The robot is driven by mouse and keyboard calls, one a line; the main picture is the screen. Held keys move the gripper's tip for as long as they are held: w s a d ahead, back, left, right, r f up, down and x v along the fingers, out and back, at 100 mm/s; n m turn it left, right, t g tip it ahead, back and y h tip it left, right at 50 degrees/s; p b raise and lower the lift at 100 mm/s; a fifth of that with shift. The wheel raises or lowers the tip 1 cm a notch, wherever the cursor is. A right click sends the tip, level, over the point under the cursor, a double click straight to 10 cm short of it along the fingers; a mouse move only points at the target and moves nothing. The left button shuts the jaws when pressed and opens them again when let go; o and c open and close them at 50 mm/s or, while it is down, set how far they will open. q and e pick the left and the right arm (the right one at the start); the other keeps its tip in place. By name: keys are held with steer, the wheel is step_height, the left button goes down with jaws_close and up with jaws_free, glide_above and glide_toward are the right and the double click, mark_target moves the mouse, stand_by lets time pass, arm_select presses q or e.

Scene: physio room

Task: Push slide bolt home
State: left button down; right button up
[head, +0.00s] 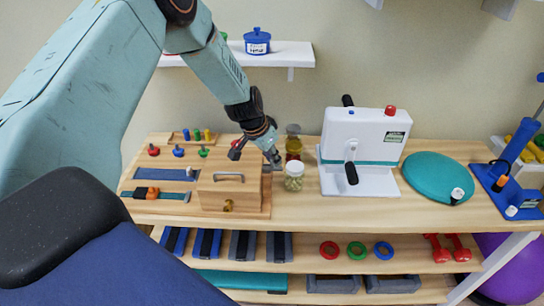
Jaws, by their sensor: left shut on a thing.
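A wooden activity board (150,208) lies at the left end of the bench, with a wooden box (212,198) on its right part. The box front has a grey bar handle (229,176) and a small brass fitting (228,205). My left gripper (257,158) reaches down from the upper left to the box's top right edge. It is shut, apparently on the slide bolt. The bolt is hidden behind the fingers, so its position cannot be told. My right gripper is not in view.
A lidded jar (293,178) stands close to the right of my left gripper, with bottles (293,143) behind. Farther right are a white crank machine (366,140) and a teal cushion (436,178). A wall shelf (275,55) hangs above.

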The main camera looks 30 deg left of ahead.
arm_select(q)
steer(key=shift+d, duration=0.25)
steer(key=shift+s+a+p, duration=0.25)
steer(key=shift+s+a, duration=0.15)
steer(key=shift+a, duration=0.3)
steer(key=shift+s+a+p, duration=0.2)
steer(key=shift+s+a, duration=0.2)
steer(key=shift+a, duration=0.25)
steer(key=shift+d, duration=0.1)
